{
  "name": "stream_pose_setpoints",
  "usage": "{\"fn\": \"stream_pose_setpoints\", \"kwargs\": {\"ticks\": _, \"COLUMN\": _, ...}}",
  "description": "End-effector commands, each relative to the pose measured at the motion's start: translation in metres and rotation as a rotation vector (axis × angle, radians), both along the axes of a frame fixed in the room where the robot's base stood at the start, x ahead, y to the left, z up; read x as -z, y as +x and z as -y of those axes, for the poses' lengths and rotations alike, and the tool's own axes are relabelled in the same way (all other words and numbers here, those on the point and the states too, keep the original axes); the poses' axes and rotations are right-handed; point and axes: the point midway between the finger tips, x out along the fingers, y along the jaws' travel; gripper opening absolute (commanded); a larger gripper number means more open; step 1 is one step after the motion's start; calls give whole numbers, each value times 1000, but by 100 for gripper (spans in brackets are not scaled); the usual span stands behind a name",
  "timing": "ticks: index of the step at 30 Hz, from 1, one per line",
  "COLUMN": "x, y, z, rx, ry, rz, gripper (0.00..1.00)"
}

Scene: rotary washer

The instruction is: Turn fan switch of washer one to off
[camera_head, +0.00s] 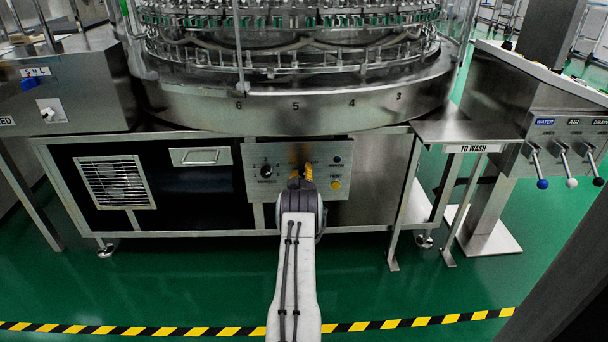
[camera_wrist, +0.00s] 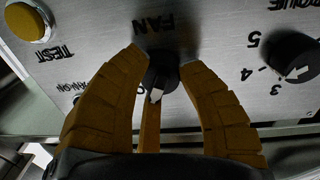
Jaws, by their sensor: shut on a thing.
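The fan switch (camera_wrist: 160,75) is a black rotary knob with a white pointer, under upside-down FAN lettering in the wrist view. My gripper (camera_wrist: 161,68) has its orange-brown fingers on both sides of the knob, shut on it. The pointer's tip is toward the bottom of the wrist view, tilted slightly left. The OFF label cannot be made out. In the head view my gripper (camera_head: 301,172) reaches the metal control panel (camera_head: 256,153) of the washer (camera_head: 300,108), and hides the fan switch there.
A black torque knob (camera_head: 266,170) is left of my gripper in the head view, and a yellow test button (camera_head: 335,184) is close on its right. Levers (camera_head: 568,165) stand at the far right. The green floor (camera_head: 180,280) in front is clear.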

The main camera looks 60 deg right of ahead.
Motion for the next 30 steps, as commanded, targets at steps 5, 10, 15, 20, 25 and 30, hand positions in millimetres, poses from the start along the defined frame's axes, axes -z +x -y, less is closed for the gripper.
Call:
{"fn": "stream_pose_setpoints", "kwargs": {"ticks": 5, "x": -4, "y": 2, "z": 0, "rx": 1, "ry": -79, "rz": -106, "gripper": 3}}
{"fn": "stream_pose_setpoints", "kwargs": {"ticks": 10, "x": -4, "y": 3, "z": 0, "rx": 4, "ry": -136, "rz": -195, "gripper": 3}}
{"fn": "stream_pose_setpoints", "kwargs": {"ticks": 15, "x": -4, "y": 4, "z": -1, "rx": 6, "ry": -175, "rz": -256, "gripper": 3}}
{"fn": "stream_pose_setpoints", "kwargs": {"ticks": 20, "x": -4, "y": 4, "z": -1, "rx": 6, "ry": -197, "rz": -289, "gripper": 3}}
{"fn": "stream_pose_setpoints", "kwargs": {"ticks": 25, "x": -4, "y": 5, "z": -1, "rx": 7, "ry": -205, "rz": -301, "gripper": 3}}
{"fn": "stream_pose_setpoints", "kwargs": {"ticks": 30, "x": -4, "y": 5, "z": -2, "rx": 6, "ry": -205, "rz": -302, "gripper": 3}}
